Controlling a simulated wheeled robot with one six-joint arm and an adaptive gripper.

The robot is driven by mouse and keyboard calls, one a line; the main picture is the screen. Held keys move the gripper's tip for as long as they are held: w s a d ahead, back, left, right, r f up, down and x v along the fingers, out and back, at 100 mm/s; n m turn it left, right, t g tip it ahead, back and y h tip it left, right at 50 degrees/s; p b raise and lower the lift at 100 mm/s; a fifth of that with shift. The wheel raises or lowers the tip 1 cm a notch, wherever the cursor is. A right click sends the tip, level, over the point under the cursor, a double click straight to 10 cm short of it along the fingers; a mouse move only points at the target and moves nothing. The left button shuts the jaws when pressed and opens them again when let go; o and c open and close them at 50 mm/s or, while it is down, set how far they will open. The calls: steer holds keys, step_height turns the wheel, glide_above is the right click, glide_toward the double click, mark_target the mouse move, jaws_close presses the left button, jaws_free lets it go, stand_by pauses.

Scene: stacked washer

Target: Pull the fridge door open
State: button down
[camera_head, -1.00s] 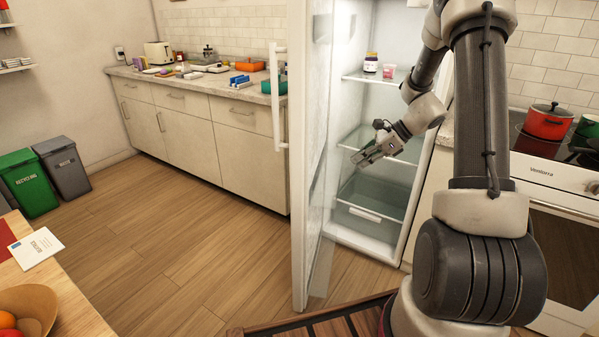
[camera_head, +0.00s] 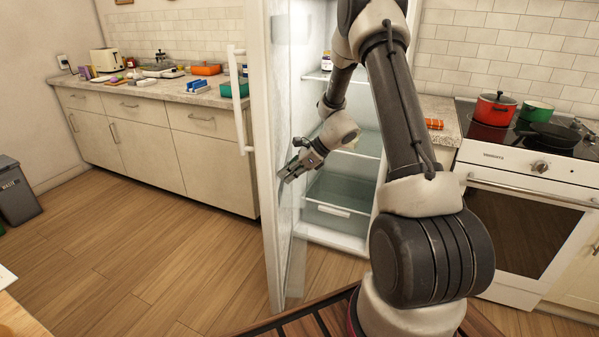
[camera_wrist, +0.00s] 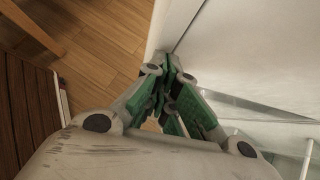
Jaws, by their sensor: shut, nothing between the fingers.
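The white fridge door (camera_head: 262,190) stands open, swung out toward me, seen nearly edge-on in the head view. Its long vertical handle (camera_head: 239,100) is on the door's outer face, at the left. The lit fridge interior shows shelves and a clear drawer (camera_head: 337,196). My gripper (camera_head: 284,177) is on the inner side of the door, its tips close to the inner face; I cannot tell whether they touch. In the wrist view my gripper (camera_wrist: 172,62) has its fingers together and empty, beside the door's pale edge (camera_wrist: 182,25).
A counter (camera_head: 150,92) with a toaster and trays is at the left. A stove (camera_head: 530,160) with a red pot (camera_head: 495,110) stands at the right. Wooden floor (camera_head: 150,240) left of the door is clear. A grey bin (camera_head: 15,190) stands at the far left.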

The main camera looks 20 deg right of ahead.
steer(key=shift+w+a, duration=0.25)
steer(key=shift+a, duration=0.25)
steer(key=shift+w+a, duration=0.1)
steer(key=shift+a, duration=0.35)
steer(key=w+a+m+t+h, duration=0.2)
steer(key=w+a+m, duration=0.2)
steer(key=w+a, duration=1.7)
steer(key=a, duration=0.4)
steer(key=shift+w+a+m+t, duration=0.3)
steer(key=shift+w+a+t, duration=0.05)
steer(key=shift+t, duration=0.05)
